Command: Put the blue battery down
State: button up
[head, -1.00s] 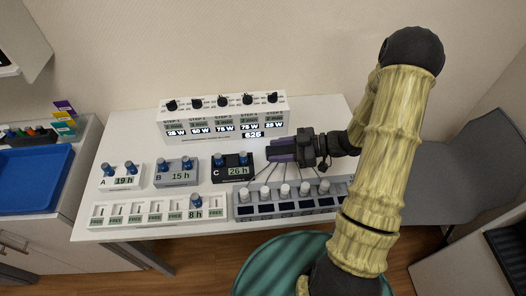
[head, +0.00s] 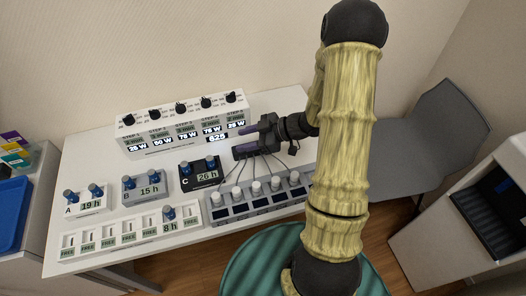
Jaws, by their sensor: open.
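Several blue batteries stand upright on the white table (head: 92,150): a pair in box A (head: 84,208), a pair in box B (head: 145,191), and a pair in black box C (head: 201,177). One more blue battery (head: 168,213) stands in the white slot tray (head: 110,238), at the slot reading 8 h. The tray's other slots read FREE. My gripper (head: 241,142) is open, to the right of box C and in front of the knob panel.
A white panel (head: 165,132) with black knobs and step readouts stands at the back. A grey cabled unit (head: 240,211) with white-topped pieces lies just in front of my gripper. A blue tray (head: 12,213) is at the left, a grey chair (head: 415,150) at the right.

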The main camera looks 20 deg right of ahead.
jog(key=w+d+m+h, duration=0.1)
jog(key=h, duration=0.1)
jog(key=w+r+m+t+h, duration=0.1)
jog(key=h, duration=0.1)
jog(key=w+d+r+m+t+h, duration=0.1)
jog(key=h, duration=0.1)
jog(key=shift+w+d+r+m, duration=0.2)
jog(key=shift+w+d+m, duration=0.1)
jog(key=shift+d, duration=0.05)
jog(key=s+r+m+g+h, duration=0.2)
jog(key=s+m, duration=0.3)
jog(key=s, duration=0.3)
jog(key=s+r+m+g+h, duration=0.2)
jog(key=s+r+m+h, duration=0.1)
jog(key=s, duration=0.5)
jog(key=shift+s+a+r+m+g+h, duration=0.3)
jog(key=shift+s+a+r+m, duration=0.15)
jog(key=shift+m, duration=0.75)
jog(key=shift+d+r, duration=0.1)
jog(key=w+p+v, duration=0.1)
jog(key=p+v, duration=0.6)
jog(key=shift+w+r, duration=0.3)
jog(key=shift+w, duration=0.05)
